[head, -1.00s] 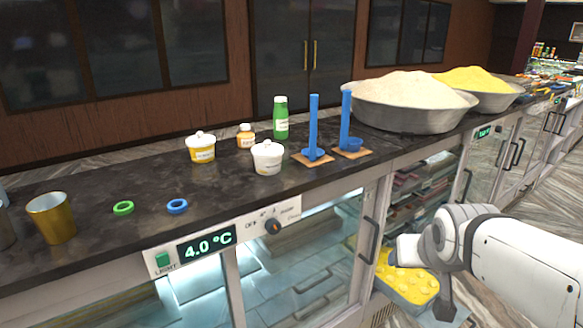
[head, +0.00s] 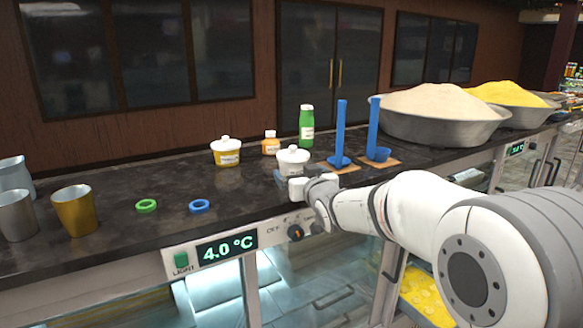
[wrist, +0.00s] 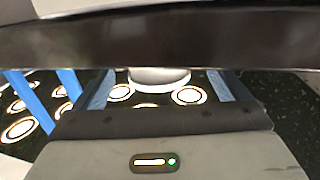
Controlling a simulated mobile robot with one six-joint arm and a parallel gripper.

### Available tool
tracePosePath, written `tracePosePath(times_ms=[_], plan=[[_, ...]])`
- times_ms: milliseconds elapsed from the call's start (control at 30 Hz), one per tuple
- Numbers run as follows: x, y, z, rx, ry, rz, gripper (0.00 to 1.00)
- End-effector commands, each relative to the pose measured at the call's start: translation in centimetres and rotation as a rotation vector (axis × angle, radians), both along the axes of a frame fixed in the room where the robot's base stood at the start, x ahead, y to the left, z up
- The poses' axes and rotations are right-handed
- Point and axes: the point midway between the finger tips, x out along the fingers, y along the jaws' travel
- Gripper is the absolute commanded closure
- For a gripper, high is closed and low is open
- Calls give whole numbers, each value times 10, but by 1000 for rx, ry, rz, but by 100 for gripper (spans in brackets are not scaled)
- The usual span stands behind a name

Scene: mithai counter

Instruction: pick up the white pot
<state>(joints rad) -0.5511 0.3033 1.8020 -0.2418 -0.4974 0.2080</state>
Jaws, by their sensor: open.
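The white pot (head: 293,158), with a knobbed lid, stands upright on the dark counter in the head view. My gripper (head: 285,176) is at its near side, low over the counter, and hides the pot's lower front. In the wrist view my open gripper (wrist: 162,94) shows blue pads on both sides, and a white rounded body (wrist: 160,76), likely the pot, lies between and just beyond them. A dark band hides its upper part. I cannot tell whether the fingers touch it.
Two blue upright holders (head: 341,135) (head: 376,132) stand close on the right.

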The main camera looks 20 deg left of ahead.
Motion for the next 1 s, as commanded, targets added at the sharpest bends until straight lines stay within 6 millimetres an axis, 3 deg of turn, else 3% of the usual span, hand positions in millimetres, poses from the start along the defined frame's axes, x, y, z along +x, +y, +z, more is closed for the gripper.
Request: tracePosePath(times_ms=[300,667,1000], plan=[[33,22,0,0,1,0,6],[39,27,-2,-1,1,0,6],[38,27,-2,-1,1,1,33]])
